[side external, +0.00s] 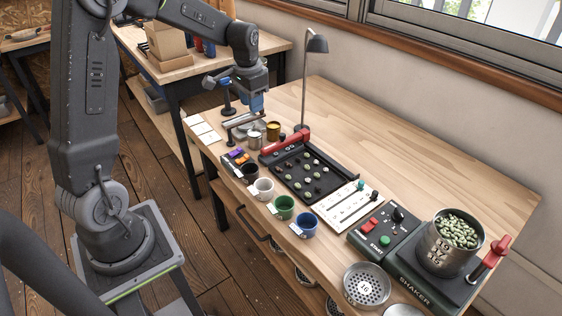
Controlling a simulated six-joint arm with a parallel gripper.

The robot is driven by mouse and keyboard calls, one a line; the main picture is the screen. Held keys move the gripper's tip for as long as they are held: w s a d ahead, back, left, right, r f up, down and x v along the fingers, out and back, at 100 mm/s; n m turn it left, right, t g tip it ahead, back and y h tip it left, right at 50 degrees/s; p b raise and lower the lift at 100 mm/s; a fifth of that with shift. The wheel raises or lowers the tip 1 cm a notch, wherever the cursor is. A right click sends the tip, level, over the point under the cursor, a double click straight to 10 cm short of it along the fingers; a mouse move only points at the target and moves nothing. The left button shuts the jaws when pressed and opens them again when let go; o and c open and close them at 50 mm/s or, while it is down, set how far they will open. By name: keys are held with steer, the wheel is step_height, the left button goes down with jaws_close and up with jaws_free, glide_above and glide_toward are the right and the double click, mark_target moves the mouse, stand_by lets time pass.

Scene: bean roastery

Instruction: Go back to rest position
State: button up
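My gripper (257,106) hangs from my arm over the far left part of the wooden workbench, pointing down. Its blue fingers are small in the picture, so I cannot tell whether they are open or shut or hold anything. It is just above or behind a small metal can (254,139) and a gold can (273,131); I cannot tell whether it touches anything there.
A black tray (266,166) with scattered beans lies mid-bench, beside a lamp (304,85). Black, white, green and blue cups (307,226) line the front. A shaker (411,279) carries a bean-filled metal container (433,256). The bench's back right (450,180) is clear.

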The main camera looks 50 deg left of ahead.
steer(key=s+d+r+t, duration=0.2)
steer(key=s+d+r, duration=0.7)
steer(key=d, duration=0.3)
steer(key=s+d+t, duration=0.2)
steer(key=s+d, duration=0.5)
steer(key=s, duration=0.4)
steer(key=shift+s+d+t+h, duration=0.2)
steer(key=shift+s+t+h, duration=0.1)
steer(key=shift+t, duration=0.1)
